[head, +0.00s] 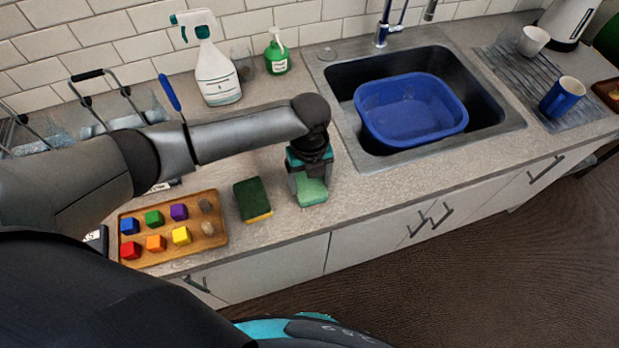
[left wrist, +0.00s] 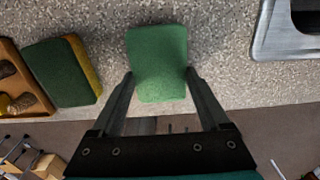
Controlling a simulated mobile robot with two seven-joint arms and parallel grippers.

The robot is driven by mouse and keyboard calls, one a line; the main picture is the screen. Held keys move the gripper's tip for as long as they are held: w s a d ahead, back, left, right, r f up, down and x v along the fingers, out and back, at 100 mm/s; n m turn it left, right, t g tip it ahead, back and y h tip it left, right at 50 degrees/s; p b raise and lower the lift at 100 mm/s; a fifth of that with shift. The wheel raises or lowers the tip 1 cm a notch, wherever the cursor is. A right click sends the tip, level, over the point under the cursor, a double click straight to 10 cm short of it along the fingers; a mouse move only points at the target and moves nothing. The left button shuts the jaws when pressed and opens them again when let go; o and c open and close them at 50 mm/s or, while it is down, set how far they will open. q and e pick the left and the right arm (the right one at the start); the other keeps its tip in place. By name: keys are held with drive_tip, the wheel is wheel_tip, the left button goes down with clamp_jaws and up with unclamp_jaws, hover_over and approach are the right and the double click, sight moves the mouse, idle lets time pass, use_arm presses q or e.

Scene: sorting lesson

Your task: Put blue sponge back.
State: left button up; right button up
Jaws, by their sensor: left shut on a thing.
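My left gripper (head: 309,181) is shut on a plain green sponge (head: 312,192), over the counter to the left of the sink. In the left wrist view the green sponge (left wrist: 158,58) sits between the two fingers (left wrist: 159,80). I cannot tell whether its underside touches the counter. A dark green and yellow scouring sponge (head: 252,199) lies on the counter just left of it and also shows in the left wrist view (left wrist: 60,74). No sponge in view looks blue. My right gripper is not in view.
A wooden tray (head: 220,238) with several coloured cubes lies left of the scouring sponge. A blue basin (head: 411,108) sits in the sink (head: 480,136) to the right. The counter's front edge is close.

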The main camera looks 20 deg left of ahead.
sight(309, 185)
use_arm(q)
drive_tip(key=shift+f, duration=0.15)
drive_tip(key=o, duration=1.3)
drive_tip(key=shift+r, duration=0.3)
wheel_tip(309, 185, up, 12)
drive_tip(key=shift+f+p, duration=0.1)
drive_tip(key=shift+p, duration=0.3)
drive_tip(key=shift+s, duration=0.1)
